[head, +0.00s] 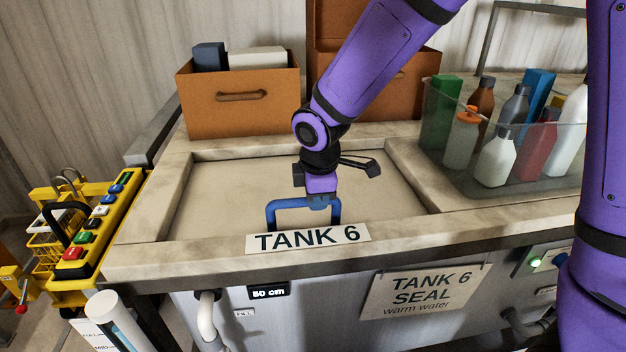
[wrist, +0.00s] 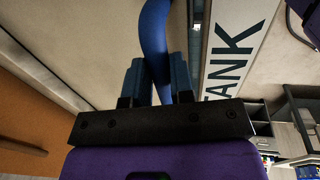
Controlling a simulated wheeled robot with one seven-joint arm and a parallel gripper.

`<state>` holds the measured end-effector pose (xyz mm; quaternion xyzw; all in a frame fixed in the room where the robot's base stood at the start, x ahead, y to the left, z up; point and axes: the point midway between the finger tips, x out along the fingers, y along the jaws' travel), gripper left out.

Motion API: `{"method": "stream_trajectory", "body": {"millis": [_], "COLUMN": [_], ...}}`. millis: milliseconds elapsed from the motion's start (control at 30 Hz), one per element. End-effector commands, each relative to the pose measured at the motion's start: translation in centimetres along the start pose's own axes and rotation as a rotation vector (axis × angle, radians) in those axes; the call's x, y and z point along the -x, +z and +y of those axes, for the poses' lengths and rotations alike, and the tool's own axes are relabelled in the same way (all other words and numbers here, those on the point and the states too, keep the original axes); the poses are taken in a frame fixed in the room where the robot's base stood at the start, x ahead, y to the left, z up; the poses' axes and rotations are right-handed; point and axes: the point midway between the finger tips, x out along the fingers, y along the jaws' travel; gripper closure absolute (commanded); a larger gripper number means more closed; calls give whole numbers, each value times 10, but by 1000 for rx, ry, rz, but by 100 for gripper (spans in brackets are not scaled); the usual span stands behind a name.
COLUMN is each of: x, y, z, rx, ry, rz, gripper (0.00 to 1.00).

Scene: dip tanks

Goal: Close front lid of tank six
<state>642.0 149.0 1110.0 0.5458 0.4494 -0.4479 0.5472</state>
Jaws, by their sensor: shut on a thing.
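Tank six has a pale beige lid (head: 240,190) lying flat inside its stone-like rim (head: 135,257). A "TANK 6" label (head: 308,238) is on the front rim. A blue handle (head: 285,205) stands up from the lid near the front edge. My gripper (head: 318,205) is at the handle's top bar, and the wrist view shows its two fingers (wrist: 157,80) shut around the blue handle (wrist: 153,35). The fingertips are partly hidden in the head view. The lid looks level with its recess; I cannot tell whether any small gap is left along its edges.
Orange-brown boxes (head: 238,105) stand behind the tank. A clear bin (head: 480,185) of bottles sits on the right. A yellow rack with a button panel (head: 98,215) stands at the left. A "TANK 6 SEAL" sign (head: 425,292) hangs on the front.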

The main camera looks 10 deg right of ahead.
Motion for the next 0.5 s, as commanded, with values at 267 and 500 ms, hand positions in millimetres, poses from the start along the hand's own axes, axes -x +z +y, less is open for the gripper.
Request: {"method": "stream_trajectory", "body": {"millis": [267, 500], "x": [4, 4], "y": [0, 0], "z": [-16, -19], "rx": [0, 0], "ry": [0, -3], "rz": [0, -1], "gripper": [100, 100]}}
